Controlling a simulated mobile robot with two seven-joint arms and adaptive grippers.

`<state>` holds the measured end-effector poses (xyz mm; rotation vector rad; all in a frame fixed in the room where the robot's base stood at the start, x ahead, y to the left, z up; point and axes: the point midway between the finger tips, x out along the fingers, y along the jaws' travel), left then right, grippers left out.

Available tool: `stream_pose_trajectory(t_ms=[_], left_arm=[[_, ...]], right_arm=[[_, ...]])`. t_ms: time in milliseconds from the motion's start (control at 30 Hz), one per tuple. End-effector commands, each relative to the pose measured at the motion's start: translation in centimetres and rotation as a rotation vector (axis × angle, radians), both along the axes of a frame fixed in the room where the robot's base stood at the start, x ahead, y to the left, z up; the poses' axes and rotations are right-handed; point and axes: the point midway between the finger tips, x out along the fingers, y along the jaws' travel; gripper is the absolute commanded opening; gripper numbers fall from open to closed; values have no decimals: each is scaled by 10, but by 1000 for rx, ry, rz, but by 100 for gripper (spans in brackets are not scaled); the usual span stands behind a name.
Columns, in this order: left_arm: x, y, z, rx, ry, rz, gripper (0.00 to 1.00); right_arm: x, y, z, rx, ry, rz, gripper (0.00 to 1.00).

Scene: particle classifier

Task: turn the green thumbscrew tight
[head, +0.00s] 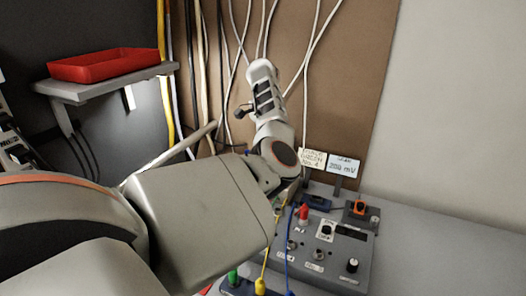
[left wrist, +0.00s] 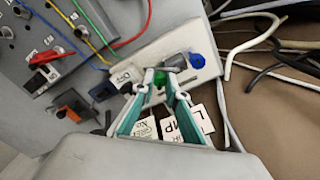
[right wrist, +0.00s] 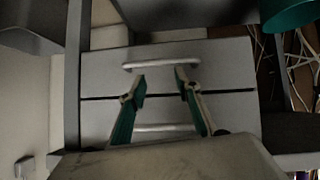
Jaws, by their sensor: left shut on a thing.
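The green thumbscrew (left wrist: 159,81) shows in the left wrist view, between the fingertips of my left gripper (left wrist: 161,84), at a pale block (left wrist: 148,48). My left gripper is shut on it; its fingers hide part of it. A blue knob (left wrist: 195,60) and a grey cylinder (left wrist: 174,63) are beside it on the block. In the head view I cannot make out the thumbscrew or the left fingertips behind my arm. My right gripper (right wrist: 161,78) is open and empty in the right wrist view, in front of grey drawers (right wrist: 215,80).
A grey control panel (head: 335,270) with knobs, a red switch (head: 303,212) and colored wires stands at the lower right. Two label cards (head: 343,167) stand behind it. Cables hang along the brown board (head: 345,110). A red tray (head: 105,64) sits on a shelf at upper left.

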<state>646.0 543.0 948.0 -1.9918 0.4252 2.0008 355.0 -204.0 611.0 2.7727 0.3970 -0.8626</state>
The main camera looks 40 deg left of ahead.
Motion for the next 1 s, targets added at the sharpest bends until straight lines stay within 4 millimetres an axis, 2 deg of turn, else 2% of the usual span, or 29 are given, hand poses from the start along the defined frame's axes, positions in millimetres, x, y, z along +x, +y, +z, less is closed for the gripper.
stream_pose_trajectory(t_ms=[567, 1000], left_arm=[[1, 0, 3, 1, 1, -548, 0], [1, 0, 3, 1, 3, -966, 0]], right_arm=[[-1, 3, 19, 13, 1, -1, 33], [6, 3, 49, 13, -20, -1, 33]])
